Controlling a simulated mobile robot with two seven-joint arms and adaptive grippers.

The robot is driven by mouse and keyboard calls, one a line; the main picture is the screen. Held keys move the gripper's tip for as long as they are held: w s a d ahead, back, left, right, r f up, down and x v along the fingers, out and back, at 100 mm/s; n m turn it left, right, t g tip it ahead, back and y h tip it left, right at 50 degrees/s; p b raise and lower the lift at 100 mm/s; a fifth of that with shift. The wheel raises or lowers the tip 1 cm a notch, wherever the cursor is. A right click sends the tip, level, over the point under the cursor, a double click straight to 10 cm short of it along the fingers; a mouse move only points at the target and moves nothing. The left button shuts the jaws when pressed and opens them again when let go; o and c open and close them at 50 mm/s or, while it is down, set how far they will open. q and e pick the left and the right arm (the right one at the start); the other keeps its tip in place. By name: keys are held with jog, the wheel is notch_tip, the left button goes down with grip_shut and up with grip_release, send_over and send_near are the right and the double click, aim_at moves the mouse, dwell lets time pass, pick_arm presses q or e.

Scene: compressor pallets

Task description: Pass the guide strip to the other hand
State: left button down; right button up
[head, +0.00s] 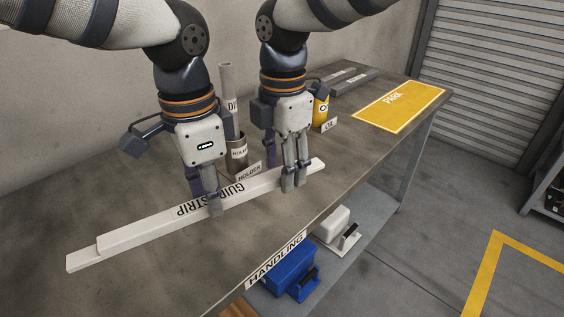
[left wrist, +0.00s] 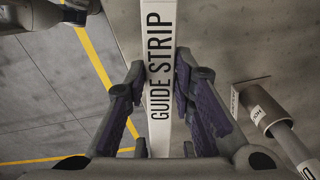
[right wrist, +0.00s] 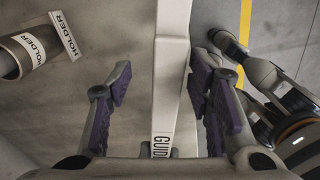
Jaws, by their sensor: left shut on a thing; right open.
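The guide strip (head: 140,228) is a long white bar with black lettering, lying lengthwise along the bench in the head view, with a stepped left end. My left gripper (head: 208,203) is shut on it near the lettering; the strip runs between its fingers in the left wrist view (left wrist: 158,70). My right gripper (head: 294,180) is open around the strip nearer its right end. In the right wrist view the strip (right wrist: 172,60) passes between the spread fingers with a gap on each side. I cannot tell whether the strip touches the bench.
A holder cup (head: 239,160) with a grey rod (head: 227,90) stands behind the strip. A yellow oil container (head: 320,112) and a yellow PARK mat (head: 400,104) are farther right on the bench (head: 335,205).

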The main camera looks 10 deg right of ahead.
grip_shut()
pick_arm(q)
jog(key=c, duration=1.3)
grip_release()
